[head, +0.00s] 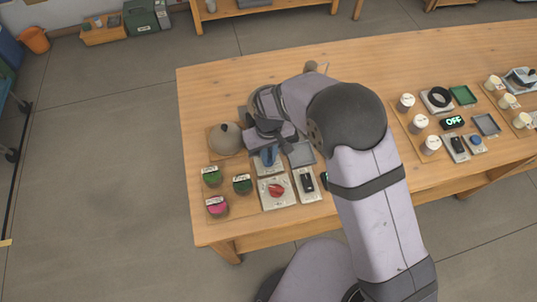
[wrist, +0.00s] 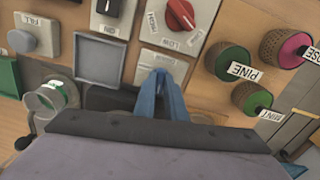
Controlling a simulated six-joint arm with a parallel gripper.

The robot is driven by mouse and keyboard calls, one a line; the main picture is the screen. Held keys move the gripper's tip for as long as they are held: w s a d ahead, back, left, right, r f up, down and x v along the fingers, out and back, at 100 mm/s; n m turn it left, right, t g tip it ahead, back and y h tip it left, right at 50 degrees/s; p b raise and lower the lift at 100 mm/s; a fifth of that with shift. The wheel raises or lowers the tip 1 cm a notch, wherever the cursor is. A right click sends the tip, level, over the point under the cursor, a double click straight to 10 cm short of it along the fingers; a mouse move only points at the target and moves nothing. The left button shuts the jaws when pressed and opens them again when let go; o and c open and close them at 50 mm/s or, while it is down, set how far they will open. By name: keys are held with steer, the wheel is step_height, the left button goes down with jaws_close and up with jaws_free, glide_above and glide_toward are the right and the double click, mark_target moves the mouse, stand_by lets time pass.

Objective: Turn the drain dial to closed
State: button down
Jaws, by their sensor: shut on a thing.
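In the head view this plate (head: 261,170) shows below my gripper. My gripper (wrist: 160,76) has two blue fingers that come together at their tips over the plate. They are shut on the dial's handle, which is mostly hidden between them. In the head view my gripper (head: 268,160) reaches down to the plate, and my wrist covers the area behind it. The dial's exact pointing cannot be read.
A red dial (head: 276,191), a black switch (head: 307,183) and a grey tray (head: 301,154) sit close by. Labelled pots, one marked PINE (wrist: 230,62), stand at the side. A domed vessel (head: 226,140) stands left of my gripper. The table's front-left corner (head: 205,236) is clear.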

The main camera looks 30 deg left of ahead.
mark_target(269, 159)
steer(key=shift+n, duration=0.8)
steer(key=c, duration=1.8)
jaws_free()
steer(key=shift+r+b, duration=1.15)
steer(key=shift+r, duration=2.6)
